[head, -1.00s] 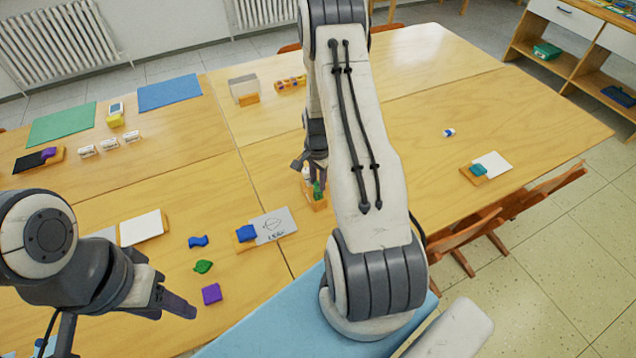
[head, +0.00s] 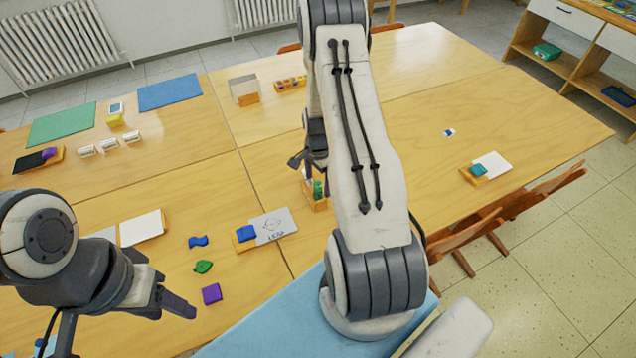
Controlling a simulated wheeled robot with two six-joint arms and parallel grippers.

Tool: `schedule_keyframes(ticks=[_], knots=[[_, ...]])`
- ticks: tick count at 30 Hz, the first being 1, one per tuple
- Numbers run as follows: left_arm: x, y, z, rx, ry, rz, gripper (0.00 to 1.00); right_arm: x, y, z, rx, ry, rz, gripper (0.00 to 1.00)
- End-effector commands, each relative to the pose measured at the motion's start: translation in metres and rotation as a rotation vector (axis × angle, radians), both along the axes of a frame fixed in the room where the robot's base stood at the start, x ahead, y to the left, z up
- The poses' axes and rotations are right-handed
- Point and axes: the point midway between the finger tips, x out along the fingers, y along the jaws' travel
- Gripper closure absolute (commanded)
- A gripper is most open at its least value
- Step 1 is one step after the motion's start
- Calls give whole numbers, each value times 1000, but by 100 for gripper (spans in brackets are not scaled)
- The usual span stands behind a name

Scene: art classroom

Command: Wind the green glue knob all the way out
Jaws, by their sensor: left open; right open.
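The green glue knob (head: 318,188) shows as a small green part in an orange wooden holder (head: 319,205) on the table, just left of my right arm. My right gripper (head: 296,163) is open and sits above and slightly left of the knob, apart from it. My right forearm hides part of the holder's right side. My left gripper (head: 190,308) is open and empty at the lower left, over the near part of the table, far from the knob.
A blue block (head: 246,233) with a drawn card lies left of the holder. A blue piece (head: 198,241), a green piece (head: 203,266) and a purple piece (head: 212,293) lie near my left gripper. The table's right half is mostly clear.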

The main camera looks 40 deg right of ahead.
Motion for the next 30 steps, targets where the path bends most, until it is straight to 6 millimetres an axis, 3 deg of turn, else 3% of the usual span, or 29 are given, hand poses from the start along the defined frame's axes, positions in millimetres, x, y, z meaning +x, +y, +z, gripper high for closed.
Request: schedule_keyframes(ticks=[30], knots=[[0, 0, 44, 0, 0, 0, 50, 0, 0, 59, 0, 0, 0, 0]])
